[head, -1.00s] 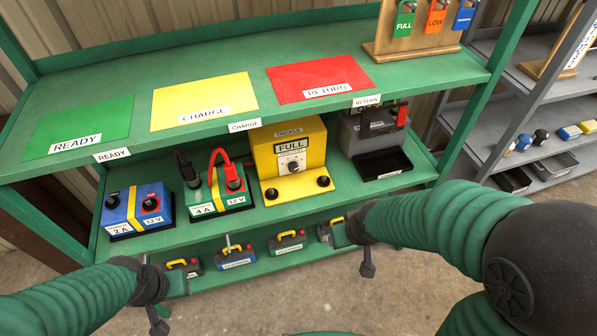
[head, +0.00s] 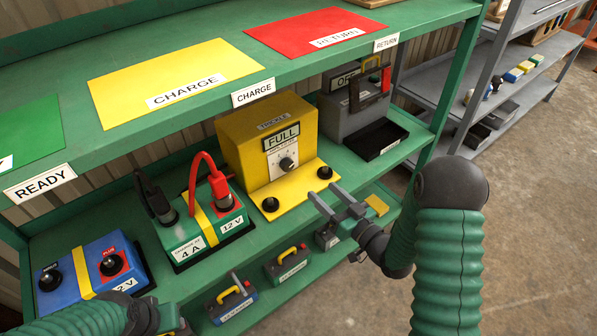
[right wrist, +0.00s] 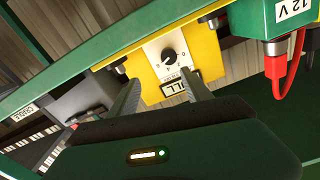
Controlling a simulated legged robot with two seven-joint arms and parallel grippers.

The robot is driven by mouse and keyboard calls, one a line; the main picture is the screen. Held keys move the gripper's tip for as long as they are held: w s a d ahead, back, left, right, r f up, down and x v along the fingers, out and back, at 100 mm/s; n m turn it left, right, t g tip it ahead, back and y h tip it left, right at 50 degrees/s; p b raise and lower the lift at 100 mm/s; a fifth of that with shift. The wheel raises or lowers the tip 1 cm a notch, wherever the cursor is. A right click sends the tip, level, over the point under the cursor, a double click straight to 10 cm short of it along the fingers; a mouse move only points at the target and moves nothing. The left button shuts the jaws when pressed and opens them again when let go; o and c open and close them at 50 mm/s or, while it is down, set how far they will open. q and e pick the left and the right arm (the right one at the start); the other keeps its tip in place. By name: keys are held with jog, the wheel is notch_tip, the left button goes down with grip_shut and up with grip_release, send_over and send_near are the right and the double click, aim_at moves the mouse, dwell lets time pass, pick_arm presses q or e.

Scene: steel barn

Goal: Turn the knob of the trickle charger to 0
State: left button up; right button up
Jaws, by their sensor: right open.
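The trickle charger (head: 240,140) is a yellow box on the green middle shelf, with a FULL display over a white dial plate. Its round black knob (head: 287,164) sits on that plate; the number it points to is too small to read. In the right wrist view the knob (right wrist: 170,57) shows just beyond the fingers. My right gripper (head: 324,191) is open and empty, in front of the charger's yellow base, below and right of the knob and apart from it. My left gripper (head: 165,318) is at the bottom left edge, mostly cut off.
A green 4 A battery (head: 195,235) with red and black clamps stands left of the charger, a blue battery (head: 85,275) further left. A grey unit (head: 345,115) reading OFF stands right. Two black posts rise from the charger's base. The shelf above (head: 300,70) overhangs.

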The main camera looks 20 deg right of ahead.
aim_at(287, 168)
jog(key=shift+n, duration=0.3)
jog(key=w+a, duration=0.2)
jog(key=w, duration=0.1)
jog(key=w+a+b, duration=0.1)
jog(key=w+a, duration=0.4)
jog(key=shift+w+r, duration=0.25)
jog(key=shift+w, duration=0.05)
jog(key=shift+w+d+r+b, duration=0.3)
jog(key=shift+w+d, duration=0.45)
jog(key=shift+w, duration=0.15)
jog(key=shift+w+a+f, duration=0.2)
jog(key=shift+w+f, duration=0.45)
jog(key=shift+w, duration=0.15)
jog(key=shift+a+r, duration=0.1)
jog(key=shift+a, duration=0.2)
jog(key=shift+s+a+r, duration=0.15)
jog(key=shift+a+r, duration=0.1)
jog(key=shift+c, duration=1.1)
jog(key=shift+s, duration=0.1)
jog(key=shift+c, duration=1.4)
jog(key=shift+d+f, duration=0.2)
jog(key=shift+d, duration=0.25)
grip_shut()
pick_arm(q)
jog(key=shift+a+f, duration=1)
jog(key=shift+f, duration=0.25)
pick_arm(e)
jog(key=shift+a, duration=0.1)
